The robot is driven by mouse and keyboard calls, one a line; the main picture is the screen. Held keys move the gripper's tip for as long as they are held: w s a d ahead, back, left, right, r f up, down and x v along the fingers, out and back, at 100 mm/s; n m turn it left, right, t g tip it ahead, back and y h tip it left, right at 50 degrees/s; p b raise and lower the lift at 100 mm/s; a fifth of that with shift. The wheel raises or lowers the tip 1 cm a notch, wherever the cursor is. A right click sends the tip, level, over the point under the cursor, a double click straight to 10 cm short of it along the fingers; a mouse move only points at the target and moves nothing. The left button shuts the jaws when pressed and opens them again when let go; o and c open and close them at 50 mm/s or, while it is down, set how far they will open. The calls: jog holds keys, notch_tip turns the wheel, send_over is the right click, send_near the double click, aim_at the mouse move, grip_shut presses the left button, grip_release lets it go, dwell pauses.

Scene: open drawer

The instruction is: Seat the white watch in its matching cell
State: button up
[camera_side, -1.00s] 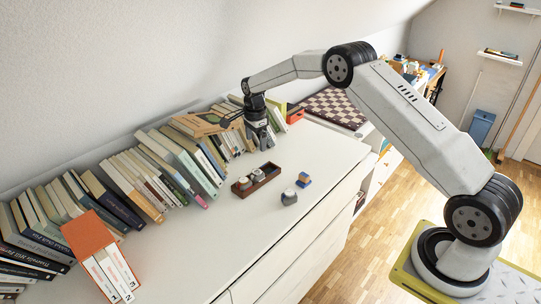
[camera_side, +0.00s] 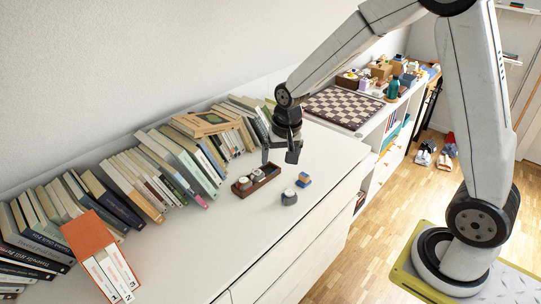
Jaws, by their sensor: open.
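A small dark reddish-brown box (camera_side: 267,181) with cells stands on the white dresser top. Small pale and grey items (camera_side: 244,183) sit in its cells. A grey item (camera_side: 289,197), perhaps a watch on a cushion, stands on the dresser right of the box. A blue item with an orange-tan part (camera_side: 304,180) stands behind it to the right. At this size I cannot tell which one is the white watch. My gripper (camera_side: 279,160) is open and empty, fingers pointing down, above and just behind the right end of the box.
A long row of books (camera_side: 150,180) lines the wall behind, with a wooden frame (camera_side: 205,123) lying on some. An orange-covered book stack (camera_side: 88,236) stands front left. A chessboard (camera_side: 343,107) lies at the back right. The dresser's front middle is clear.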

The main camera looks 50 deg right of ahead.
jog(key=s+a+n, duration=0.2)
jog(key=s+n, duration=0.5)
jog(key=s, duration=0.6)
jog(key=shift+s+a+f+t, duration=0.25)
jog(key=shift+s+a+t, duration=0.1)
jog(key=shift+a+t, duration=0.05)
